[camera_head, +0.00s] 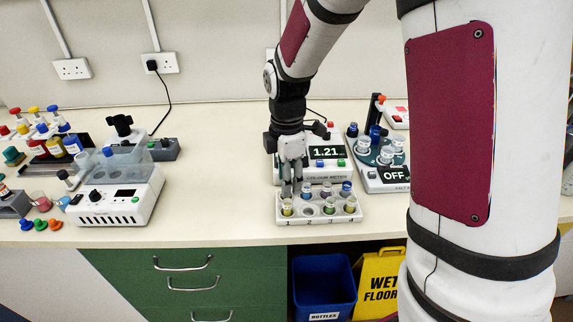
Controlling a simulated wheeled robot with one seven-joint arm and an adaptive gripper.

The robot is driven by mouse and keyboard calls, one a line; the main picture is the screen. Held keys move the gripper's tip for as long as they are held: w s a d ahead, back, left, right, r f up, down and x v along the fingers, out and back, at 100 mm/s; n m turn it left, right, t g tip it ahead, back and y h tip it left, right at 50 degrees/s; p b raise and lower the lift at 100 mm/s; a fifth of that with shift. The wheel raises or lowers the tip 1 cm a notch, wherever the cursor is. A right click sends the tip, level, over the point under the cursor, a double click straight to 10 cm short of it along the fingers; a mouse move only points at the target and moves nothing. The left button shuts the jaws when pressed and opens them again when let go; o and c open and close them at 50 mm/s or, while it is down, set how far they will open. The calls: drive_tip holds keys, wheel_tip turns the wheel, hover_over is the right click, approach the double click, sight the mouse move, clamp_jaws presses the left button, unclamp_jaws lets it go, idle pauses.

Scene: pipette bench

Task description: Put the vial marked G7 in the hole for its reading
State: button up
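A white rack (358,216) stands near the front edge of the bench, with the numbers 1 to 4 along its front. It holds several small capped vials in two rows. In the front row, a yellowish vial (287,207) stands at 1, and the place at 2 (308,211) looks like an empty hole. Vials stand at 3 (329,206) and 4 (350,205). The mark G7 is too small to read on any vial. The colour meter (326,152) behind the rack reads 1.21. My gripper (292,191) points down over the rack's left end; its fingers look close together, and whether they hold anything is unclear.
Right of the meter is a device reading OFF (394,174) with a round vial holder. A white instrument with a clear lid (118,193) stands left, beyond free bench. Coloured bottles (72,144) and stoppers crowd the far left. A blue bin (324,285) is below.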

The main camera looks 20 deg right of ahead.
drive_tip(key=s+r+m+t, duration=0.3)
drive_tip(key=s+r+m, duration=0.6)
drive_tip(key=r, duration=0.6)
drive_tip(key=s+r+m+t, duration=0.2)
drive_tip(key=s+r+m, duration=0.1)
drive_tip(key=s+m, duration=0.6)
drive_tip(key=shift+s+d, duration=0.15)
drive_tip(key=shift+s, duration=1.05)
drive_tip(key=shift+d+r, duration=0.1)
drive_tip(key=shift+d, duration=0.05)
